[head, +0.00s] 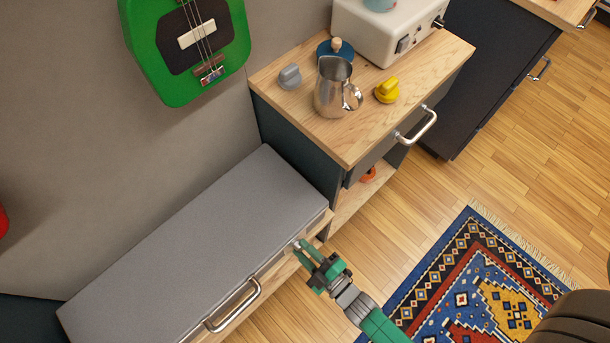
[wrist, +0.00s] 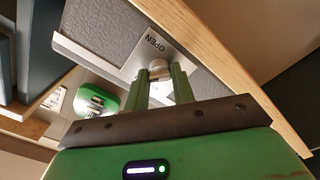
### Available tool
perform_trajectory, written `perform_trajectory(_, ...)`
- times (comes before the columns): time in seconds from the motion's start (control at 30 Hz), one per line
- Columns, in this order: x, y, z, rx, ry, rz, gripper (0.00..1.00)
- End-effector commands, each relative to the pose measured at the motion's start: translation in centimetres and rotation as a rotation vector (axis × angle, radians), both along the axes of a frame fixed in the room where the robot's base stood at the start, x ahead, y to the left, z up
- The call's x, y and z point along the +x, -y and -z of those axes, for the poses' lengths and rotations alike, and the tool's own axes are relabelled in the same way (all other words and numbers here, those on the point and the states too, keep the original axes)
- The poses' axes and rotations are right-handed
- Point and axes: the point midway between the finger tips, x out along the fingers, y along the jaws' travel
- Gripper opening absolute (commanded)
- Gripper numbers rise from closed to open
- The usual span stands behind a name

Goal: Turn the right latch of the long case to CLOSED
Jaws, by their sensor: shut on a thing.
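The long case (head: 190,250) has a grey lid and a wood front, and lies along the wall at the lower left of the head view. A metal handle (head: 233,306) is on its front. My green gripper (head: 302,248) is at the right end of that front. In the wrist view, its two fingers (wrist: 160,72) are shut on the right latch (wrist: 159,66), a small rounded metal knob. A metal plate (wrist: 133,62) beside the latch reads OPEN. The fingers hide part of the latch, and its exact turn angle is hard to tell.
A wood-topped cabinet (head: 285,115) stands right beside the case, bearing a steel pitcher (head: 335,92), a grey knob (head: 289,77) and a yellow knob (head: 387,90). A green guitar (head: 185,75) hangs on the wall. A patterned rug (head: 470,285) lies on open floor at the right.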

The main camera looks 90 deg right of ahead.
Motion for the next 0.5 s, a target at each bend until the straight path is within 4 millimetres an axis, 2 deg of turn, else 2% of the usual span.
perform_trajectory(0.5, -0.06, -0.03, 0.16, -0.316, -0.323, 0.0, 0.02)
